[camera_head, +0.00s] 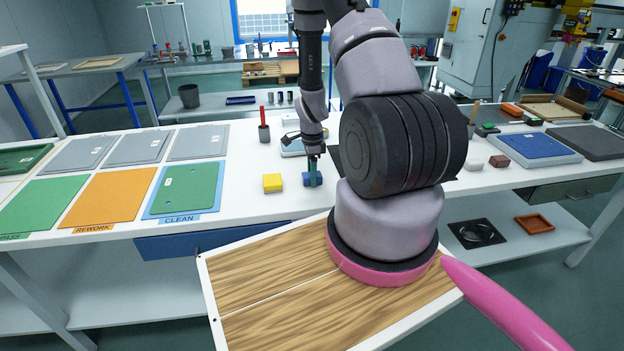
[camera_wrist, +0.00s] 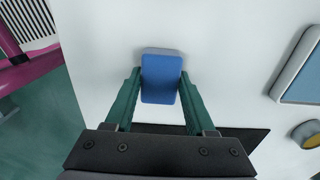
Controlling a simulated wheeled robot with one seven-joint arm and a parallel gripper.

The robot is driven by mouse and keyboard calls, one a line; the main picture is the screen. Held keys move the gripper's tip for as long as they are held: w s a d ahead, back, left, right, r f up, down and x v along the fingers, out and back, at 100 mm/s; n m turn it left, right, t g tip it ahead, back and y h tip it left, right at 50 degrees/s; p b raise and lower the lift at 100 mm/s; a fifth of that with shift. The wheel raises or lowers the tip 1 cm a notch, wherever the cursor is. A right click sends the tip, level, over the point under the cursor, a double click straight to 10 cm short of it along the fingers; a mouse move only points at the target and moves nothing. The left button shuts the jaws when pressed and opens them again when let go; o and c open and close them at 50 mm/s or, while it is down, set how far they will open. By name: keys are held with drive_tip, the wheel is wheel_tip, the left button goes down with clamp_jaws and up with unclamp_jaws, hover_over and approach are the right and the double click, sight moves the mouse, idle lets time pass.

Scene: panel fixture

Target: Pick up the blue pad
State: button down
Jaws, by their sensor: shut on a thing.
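The blue pad (camera_head: 309,180) is on the white table near its front edge, just right of a yellow block. In the wrist view the blue pad (camera_wrist: 161,78) sits between the two green fingers of my gripper (camera_wrist: 160,84), with a finger against each side. My gripper (camera_head: 313,172) points down at the pad in the head view and is shut on it. I cannot tell whether the pad is clear of the table top.
Green, orange and blue-bordered mats lie at the left, with grey panels behind. A grey cup (camera_head: 264,133) with a red handle stands behind. My arm hides part of the table to the right.

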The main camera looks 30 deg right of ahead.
drive_tip(key=shift+r, duration=0.1)
wheel_tip(320, 180, up, 10)
idle(0.4)
